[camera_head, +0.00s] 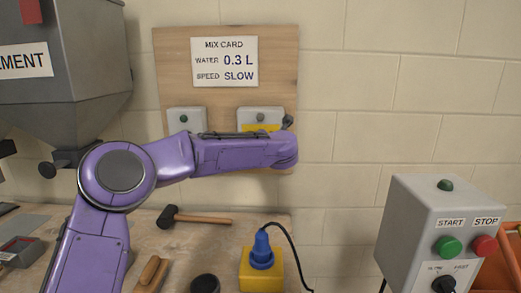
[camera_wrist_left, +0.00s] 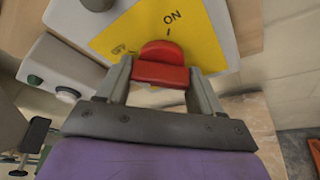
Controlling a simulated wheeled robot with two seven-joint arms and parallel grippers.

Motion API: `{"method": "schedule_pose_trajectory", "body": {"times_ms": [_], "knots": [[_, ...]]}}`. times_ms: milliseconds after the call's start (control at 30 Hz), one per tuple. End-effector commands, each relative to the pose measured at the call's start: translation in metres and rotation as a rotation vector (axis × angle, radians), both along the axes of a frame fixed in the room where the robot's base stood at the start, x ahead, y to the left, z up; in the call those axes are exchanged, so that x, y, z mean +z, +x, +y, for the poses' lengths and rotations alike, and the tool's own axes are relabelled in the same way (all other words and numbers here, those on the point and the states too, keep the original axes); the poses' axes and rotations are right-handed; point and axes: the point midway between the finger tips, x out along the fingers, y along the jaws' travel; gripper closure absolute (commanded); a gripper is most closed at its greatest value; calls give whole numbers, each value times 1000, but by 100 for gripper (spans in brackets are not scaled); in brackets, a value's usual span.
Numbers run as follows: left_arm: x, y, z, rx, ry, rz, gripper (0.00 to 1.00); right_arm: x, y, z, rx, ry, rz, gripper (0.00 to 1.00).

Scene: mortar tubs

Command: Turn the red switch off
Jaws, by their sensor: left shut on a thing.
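The red switch (camera_wrist_left: 162,66) sits on a yellow plate (camera_wrist_left: 202,45) in the left wrist view. ON is printed on the plate beyond the switch, and a second label lies to its left, too skewed to read surely. My left gripper (camera_wrist_left: 160,78) is shut on the red switch, one finger at each side of it. In the head view the grey switch box (camera_head: 260,114) with a strip of the yellow plate shows on the wooden board, above my purple left arm. The red switch and the gripper's fingers are hidden there behind the arm. My right gripper is not in view.
A second grey box (camera_head: 186,118) is left of the switch box, under the mix card (camera_head: 224,62). A hammer (camera_head: 198,217) and a blue plug in a yellow socket block (camera_head: 262,280) are on the bench below. A start/stop control box (camera_head: 420,225) stands at right.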

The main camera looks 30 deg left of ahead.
Motion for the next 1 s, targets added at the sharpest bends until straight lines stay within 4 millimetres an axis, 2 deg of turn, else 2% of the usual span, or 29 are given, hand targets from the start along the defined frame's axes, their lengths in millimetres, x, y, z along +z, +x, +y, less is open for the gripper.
{"method": "schedule_pose_trajectory", "body": {"times_ms": [533,567,600,633,900,1000], "knots": [[-3,0,0,2,-24,-7,64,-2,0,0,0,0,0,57],[-3,0,0,2,-24,-7,28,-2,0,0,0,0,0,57],[-3,0,0,1,-23,-8,15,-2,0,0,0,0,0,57],[-3,0,0,1,-23,-8,8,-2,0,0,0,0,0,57],[-1,0,-1,0,-20,-9,8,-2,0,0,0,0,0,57],[1,-6,-7,-2,-20,-12,8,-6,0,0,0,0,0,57]]}}
